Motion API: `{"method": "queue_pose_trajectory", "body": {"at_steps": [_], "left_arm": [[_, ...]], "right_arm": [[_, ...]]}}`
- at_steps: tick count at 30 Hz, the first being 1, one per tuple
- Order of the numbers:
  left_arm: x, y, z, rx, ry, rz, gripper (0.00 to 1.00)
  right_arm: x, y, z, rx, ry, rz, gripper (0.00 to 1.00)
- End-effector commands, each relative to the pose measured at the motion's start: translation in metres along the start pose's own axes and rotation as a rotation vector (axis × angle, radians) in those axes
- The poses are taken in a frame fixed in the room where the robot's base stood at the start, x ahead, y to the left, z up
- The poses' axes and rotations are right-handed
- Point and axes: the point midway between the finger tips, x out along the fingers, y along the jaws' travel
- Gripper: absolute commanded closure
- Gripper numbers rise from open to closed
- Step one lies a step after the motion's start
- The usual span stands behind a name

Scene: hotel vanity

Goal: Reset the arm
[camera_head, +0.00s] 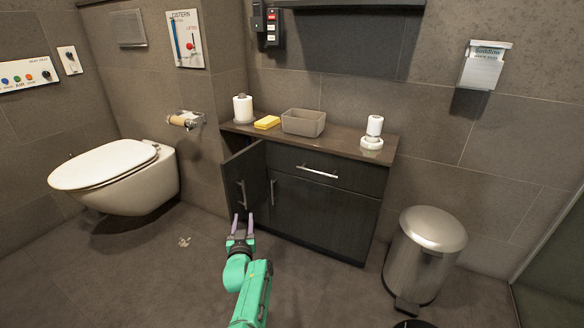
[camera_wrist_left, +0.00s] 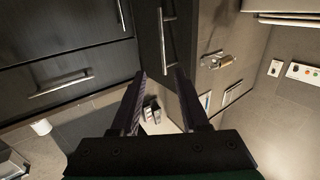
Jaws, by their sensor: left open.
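My left arm is green and reaches up from the bottom of the head view. Its gripper (camera_head: 242,218) is open and empty, with its two fingers apart in front of the vanity's left door. In the left wrist view the open fingers (camera_wrist_left: 158,77) point toward the cabinet door and its handle. The left door (camera_head: 243,177) of the dark vanity cabinet (camera_head: 322,206) stands partly open, with a metal handle on it. I cannot tell whether a finger touches the door. My right gripper is not in view.
On the vanity top (camera_head: 345,147) stand a paper roll (camera_head: 243,108), a yellow sponge (camera_head: 267,122), a grey basin (camera_head: 303,122) and a white dispenser (camera_head: 374,128). A toilet (camera_head: 125,180) is left, a metal bin (camera_head: 424,255) right. Floor left of my arm is mostly clear.

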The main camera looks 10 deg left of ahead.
Motion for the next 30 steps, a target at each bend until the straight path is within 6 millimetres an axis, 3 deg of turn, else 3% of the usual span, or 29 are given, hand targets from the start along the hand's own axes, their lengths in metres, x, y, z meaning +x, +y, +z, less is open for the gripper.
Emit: {"method": "queue_pose_trajectory", "body": {"at_steps": [4, 6, 8, 11, 15, 18, 30], "left_arm": [[-0.015, -0.032, 0.016, 0.059, -0.028, 0.002, 0.55], [-0.035, -0.053, 0.027, 0.115, -0.059, 0.029, 0.55], [-0.059, -0.059, 0.037, 0.158, -0.100, 0.085, 0.55], [-0.115, -0.036, 0.054, 0.184, -0.193, 0.235, 0.55], [-0.202, 0.020, 0.077, 0.138, -0.344, 0.441, 0.55], [-0.250, 0.048, 0.085, 0.095, -0.427, 0.537, 0.55], [-0.399, 0.116, 0.082, -0.083, -0.693, 0.783, 0.55]], "right_arm": [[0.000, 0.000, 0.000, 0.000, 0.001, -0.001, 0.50], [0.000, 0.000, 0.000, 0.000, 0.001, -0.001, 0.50], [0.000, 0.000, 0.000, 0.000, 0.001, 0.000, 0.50], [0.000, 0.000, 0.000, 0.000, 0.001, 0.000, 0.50], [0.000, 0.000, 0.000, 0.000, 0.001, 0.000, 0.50], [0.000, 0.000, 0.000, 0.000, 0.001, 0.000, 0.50], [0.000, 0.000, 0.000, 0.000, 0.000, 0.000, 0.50]]}}
